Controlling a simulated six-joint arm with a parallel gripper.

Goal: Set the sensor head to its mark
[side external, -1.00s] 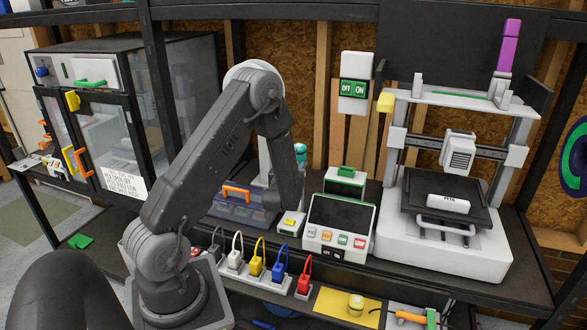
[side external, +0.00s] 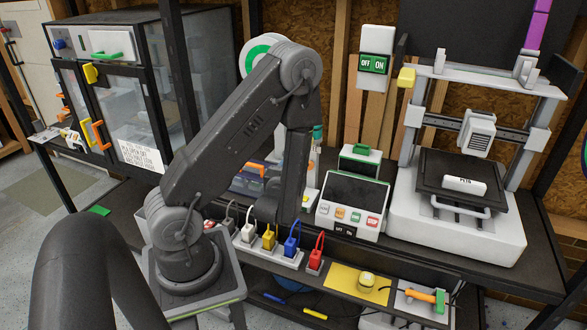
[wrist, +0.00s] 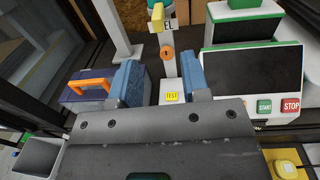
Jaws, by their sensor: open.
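A white stand (wrist: 171,68) rises ahead of my gripper in the wrist view, with an orange round knob (wrist: 166,53) on its post and a yellow TEST button (wrist: 172,97) on its base. A yellow piece (wrist: 160,21) with a teal top sits higher up, beside a partly cut-off label. I cannot tell for sure which part is the sensor head, and no mark is readable. My gripper (wrist: 160,82) is open, its two blue fingers apart with the stand showing between them, nothing held. In the side view my arm hides the gripper and part of the stand (side external: 315,155).
A case with an orange handle (wrist: 90,87) stands left of the stand. A control box (side external: 352,205) with START and STOP buttons is to its right, and a printer (side external: 457,225) stands beyond. A power strip with several coloured plugs (side external: 268,253) lies in front.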

